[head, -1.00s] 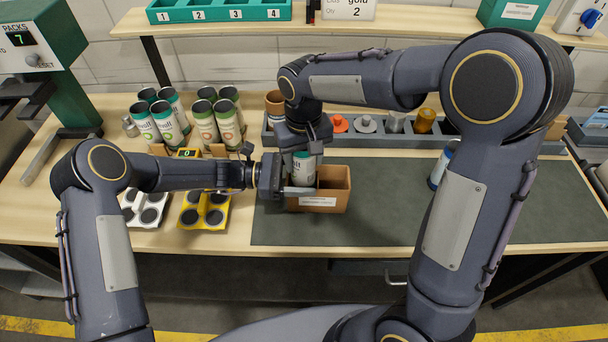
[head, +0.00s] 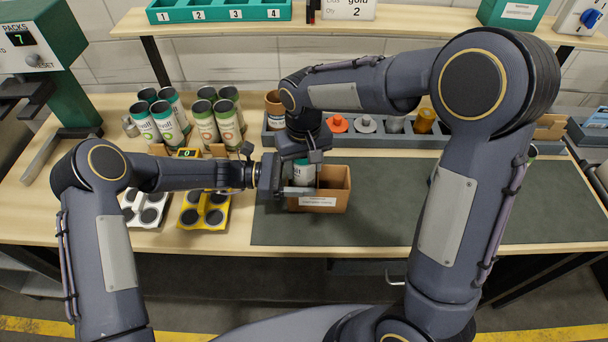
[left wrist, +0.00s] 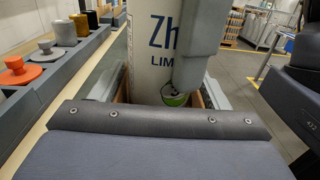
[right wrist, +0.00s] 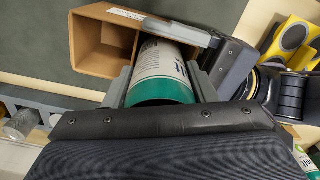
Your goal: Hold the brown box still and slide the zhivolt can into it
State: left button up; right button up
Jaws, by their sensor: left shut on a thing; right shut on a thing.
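The brown box (head: 339,196) stands on the front left of the dark mat, open at the top, with a white label on its front. My left gripper (head: 298,191) is shut on its wall at the left side. My right gripper (head: 305,158) is shut on the zhivolt can (head: 303,174), white with a green upper end, above the box's left part. The can looks upright, and its lower end is hidden behind the box wall. The can's lettering shows in the left wrist view (left wrist: 150,45). In the right wrist view the can (right wrist: 164,78) points into the box (right wrist: 95,52).
Several cans (head: 206,120) stand behind my left arm. A yellow tray (head: 190,222) and a white tray lie left of the box. A grey rack (head: 372,140) with coloured pieces runs behind. The mat (head: 385,215) right of the box is clear.

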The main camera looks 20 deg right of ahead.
jog(key=o, duration=1)
jog(key=shift+o, duration=0.2)
jog(key=shift+r, duration=0.15)
notch_tip(320, 180, up, 12)
jog(key=shift+f, duration=0.1)
pick_arm(q)
jog(key=o, duration=1)
jog(key=shift+o, duration=0.2)
jog(key=shift+a, duration=0.1)
